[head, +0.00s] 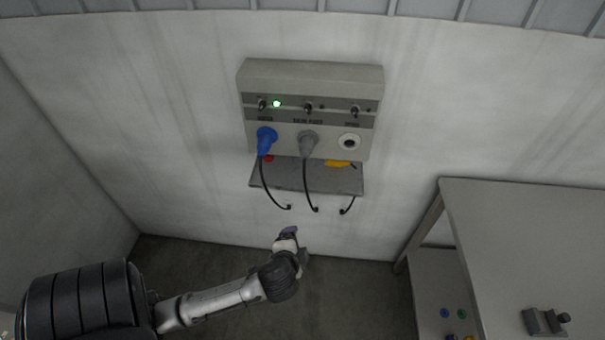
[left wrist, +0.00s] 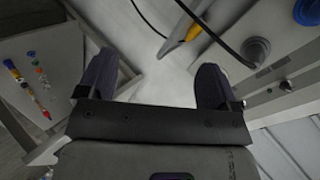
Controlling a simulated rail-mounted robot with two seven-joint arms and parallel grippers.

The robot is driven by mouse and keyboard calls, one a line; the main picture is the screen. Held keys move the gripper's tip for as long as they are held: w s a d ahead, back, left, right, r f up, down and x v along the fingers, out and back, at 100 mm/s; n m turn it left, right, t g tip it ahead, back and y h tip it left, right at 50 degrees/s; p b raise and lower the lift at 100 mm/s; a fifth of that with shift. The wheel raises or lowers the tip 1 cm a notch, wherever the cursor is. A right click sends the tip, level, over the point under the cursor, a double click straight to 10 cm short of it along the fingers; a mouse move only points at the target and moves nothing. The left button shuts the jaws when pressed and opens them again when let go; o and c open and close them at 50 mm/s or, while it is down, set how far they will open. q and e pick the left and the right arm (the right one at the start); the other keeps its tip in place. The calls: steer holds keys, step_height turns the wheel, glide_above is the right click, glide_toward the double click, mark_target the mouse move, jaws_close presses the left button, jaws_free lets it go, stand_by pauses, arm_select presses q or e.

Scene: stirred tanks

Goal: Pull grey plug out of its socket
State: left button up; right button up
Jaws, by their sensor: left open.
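The grey plug (head: 308,143) sits in the middle socket of the wall panel (head: 312,76), with a black cable hanging from it. It also shows at the upper right of the left wrist view (left wrist: 256,50). My left gripper (head: 288,236) is below the panel and its shelf in the head view, apart from the plug. In the left wrist view the left gripper (left wrist: 155,72) is open, with nothing between its fingers. The grey plug lies beyond the right finger there. My right gripper is not in view.
A blue plug (head: 266,140) sits in the left socket; the right socket (head: 349,142) is empty. A yellow plug (head: 338,163) lies on the shelf (head: 306,178) below the sockets. Black cables hang past the shelf. A grey table (head: 530,240) stands at the right.

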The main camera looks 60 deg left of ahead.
arm_select(q)
steer(key=s+d+f+n+g+h, duration=0.2)
steer(key=s+d+h, duration=0.6)
steer(key=s+d, duration=0.4)
steer(key=shift+s+d+f+n+g, duration=0.4)
steer(key=shift+d+g, duration=0.5)
steer(key=shift+d, duration=1)
